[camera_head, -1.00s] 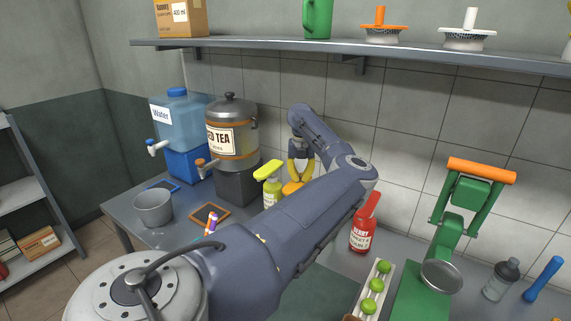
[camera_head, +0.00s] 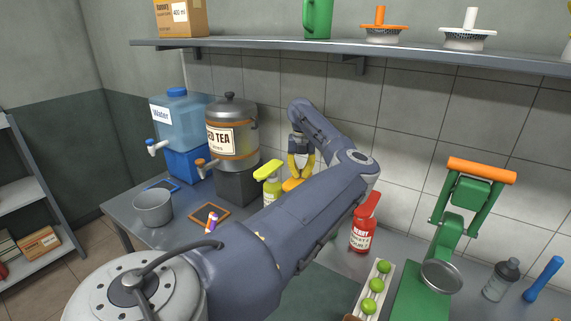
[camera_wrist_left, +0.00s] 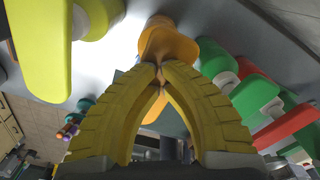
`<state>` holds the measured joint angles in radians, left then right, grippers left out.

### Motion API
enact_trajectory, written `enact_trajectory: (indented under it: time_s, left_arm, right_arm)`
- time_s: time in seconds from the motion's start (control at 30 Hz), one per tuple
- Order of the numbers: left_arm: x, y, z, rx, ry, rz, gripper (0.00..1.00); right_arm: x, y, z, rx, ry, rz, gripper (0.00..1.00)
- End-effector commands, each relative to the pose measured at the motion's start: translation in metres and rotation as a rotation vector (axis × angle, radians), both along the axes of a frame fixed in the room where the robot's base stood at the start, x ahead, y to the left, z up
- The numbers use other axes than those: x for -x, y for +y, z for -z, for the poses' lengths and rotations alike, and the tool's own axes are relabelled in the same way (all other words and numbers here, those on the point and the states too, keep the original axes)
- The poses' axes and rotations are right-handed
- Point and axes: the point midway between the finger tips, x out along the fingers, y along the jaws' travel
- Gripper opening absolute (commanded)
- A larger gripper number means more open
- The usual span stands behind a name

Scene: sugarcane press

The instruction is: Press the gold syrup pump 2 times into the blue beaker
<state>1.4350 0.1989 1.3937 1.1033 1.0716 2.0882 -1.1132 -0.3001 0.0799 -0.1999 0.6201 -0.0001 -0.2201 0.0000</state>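The gold syrup pump (camera_head: 291,185) shows as an orange-gold head just behind my left upper arm. Its bottle is hidden by the arm in the head view. In the left wrist view the gold pump head (camera_wrist_left: 168,45) lies right at my fingertips. My left gripper (camera_head: 300,176) points down over the pump head. Its yellow fingertips (camera_wrist_left: 160,73) meet in the left wrist view, with nothing seen held between them. They look to be at or just above the head; contact cannot be told. The blue beaker is not visible. My right gripper is out of view.
A lime-yellow pump bottle (camera_head: 271,188) stands left of the gold pump, a red one (camera_head: 362,234) to its right. A green pump (camera_wrist_left: 252,94) is close in the wrist view. A drink dispenser (camera_head: 232,130), metal cup (camera_head: 153,208) and green press (camera_head: 462,205) stand around.

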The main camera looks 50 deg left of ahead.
Motion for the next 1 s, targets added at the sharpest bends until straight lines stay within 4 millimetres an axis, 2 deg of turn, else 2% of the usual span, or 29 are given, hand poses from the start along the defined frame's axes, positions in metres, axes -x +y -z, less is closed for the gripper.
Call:
enact_trajectory:
  time_s: [0.6,1.0]
  left_arm:
    - [0.0,0.0,-0.032,-0.001,-0.002,0.0,0.0]
    - [0.0,0.0,-0.038,-0.001,-0.001,0.0,0.0]
  right_arm:
    - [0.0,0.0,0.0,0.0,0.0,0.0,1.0]
    - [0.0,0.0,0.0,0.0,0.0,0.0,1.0]
